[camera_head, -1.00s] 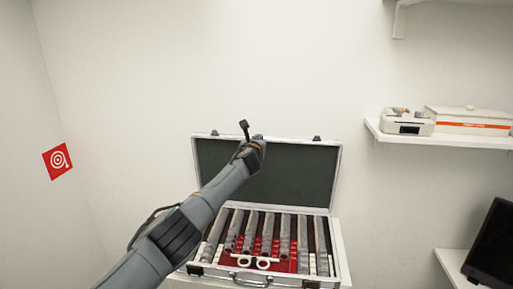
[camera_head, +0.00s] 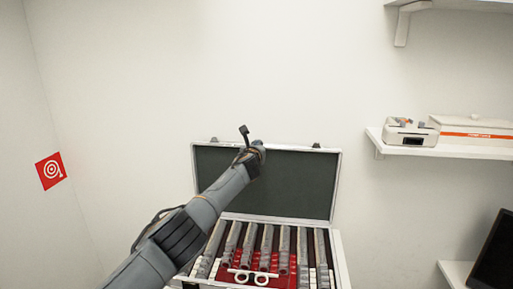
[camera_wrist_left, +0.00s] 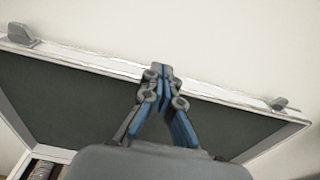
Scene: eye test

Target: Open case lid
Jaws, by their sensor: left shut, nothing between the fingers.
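The case (camera_head: 338,262) is an open silver-edged box near the bottom of the head view. Its lid (camera_head: 297,183) stands raised at the back, showing a dark green-grey lining. My left arm reaches up across the lid from the lower left. My left gripper (camera_wrist_left: 158,73) is shut and empty, its fingertips at the lid's top edge in the left wrist view; I cannot tell whether they touch it. The lid (camera_wrist_left: 70,100) spans that view, with a latch piece at each side. My right gripper is not in view.
The case holds rows of grey and white pieces on red, with a white ringed frame (camera_head: 252,277) at the front. A wall shelf (camera_head: 450,144) at right carries a white device (camera_head: 408,132) and a white box (camera_head: 470,130). A dark screen (camera_head: 495,255) stands lower right.

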